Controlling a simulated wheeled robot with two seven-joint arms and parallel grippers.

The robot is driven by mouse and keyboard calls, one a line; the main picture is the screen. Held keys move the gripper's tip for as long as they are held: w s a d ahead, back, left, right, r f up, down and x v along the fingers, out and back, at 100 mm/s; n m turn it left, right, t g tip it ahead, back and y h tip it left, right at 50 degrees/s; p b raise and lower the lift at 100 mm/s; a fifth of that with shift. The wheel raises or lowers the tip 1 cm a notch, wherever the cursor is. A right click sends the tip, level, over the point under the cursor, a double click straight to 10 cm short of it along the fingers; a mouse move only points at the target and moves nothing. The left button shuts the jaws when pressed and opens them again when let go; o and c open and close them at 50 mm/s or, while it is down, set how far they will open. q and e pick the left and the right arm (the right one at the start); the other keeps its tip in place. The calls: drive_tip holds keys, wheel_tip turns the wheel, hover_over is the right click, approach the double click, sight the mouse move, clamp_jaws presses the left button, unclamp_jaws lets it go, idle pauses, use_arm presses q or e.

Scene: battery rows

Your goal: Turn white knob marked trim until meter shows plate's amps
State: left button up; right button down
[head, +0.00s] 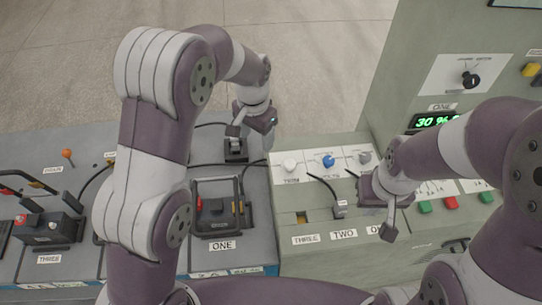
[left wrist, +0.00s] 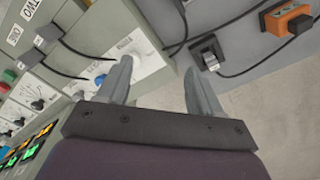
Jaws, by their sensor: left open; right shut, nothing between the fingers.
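The white trim knob (head: 290,165) stands on a white plate on the grey-green console in the head view, with a TRIM label under it. In the left wrist view its plate (left wrist: 145,62) shows beside my left finger, which partly covers it. My left gripper (head: 240,127) is beyond and left of the knob, apart from it; in the left wrist view (left wrist: 158,75) its fingers are spread and empty. My right gripper (head: 389,222) is shut and empty over the console, right of the knob. A green-lit meter (head: 435,121) under a ONE label seems to read about 30. I cannot make out an amps plate.
A blue knob (head: 328,161) and a grey knob (head: 365,157) sit right of the trim knob. Black cables and a plug (head: 339,209) lie in front. A battery (head: 218,213) marked ONE stands left. Floor (head: 320,75) lies open beyond.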

use_arm(q)
drive_tip(key=w+d+f+m, duration=0.2)
drive_tip(key=w+d, duration=0.1)
drive_tip(key=d, duration=0.2)
drive_tip(key=m, duration=0.1)
hover_over(290, 163)
drive_tip(key=f, duration=0.9)
drive_tip(key=shift+a, duration=0.2)
drive_tip(key=f, duration=0.1)
drive_tip(key=f+p, duration=0.1)
drive_tip(key=f, duration=0.2)
drive_tip(key=shift+d+f, duration=0.1)
drive_tip(key=shift+d, duration=0.25)
drive_tip(key=shift+s+f, duration=0.1)
drive_tip(key=shift+f, duration=0.15)
drive_tip(key=shift+a+f, duration=0.2)
use_arm(e)
drive_tip(key=shift+s+d+r, duration=0.3)
drive_tip(key=shift+d+r, duration=0.2)
drive_tip(key=shift+d, duration=0.35)
